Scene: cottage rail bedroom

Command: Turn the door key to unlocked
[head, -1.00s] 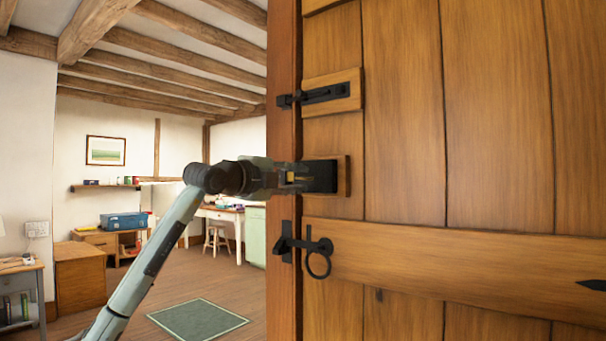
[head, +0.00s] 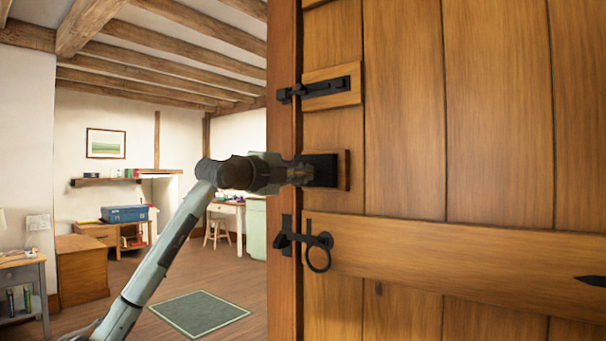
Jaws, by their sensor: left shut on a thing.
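The wooden plank door (head: 404,130) fills the right half of the head view. A black lock plate (head: 322,170) sits on a small wooden block near the door's left edge. My left gripper (head: 303,174) comes in from the left and is at the lock plate, shut on the key. The key is hidden between the fingers, so its angle cannot be seen. My right gripper is not in view.
A black slide bolt (head: 322,88) is above the lock, and a latch with a ring handle (head: 318,260) is below it. The wooden door post (head: 284,280) stands at left. Beyond are a rug (head: 200,313), a blue box (head: 125,214) and open floor.

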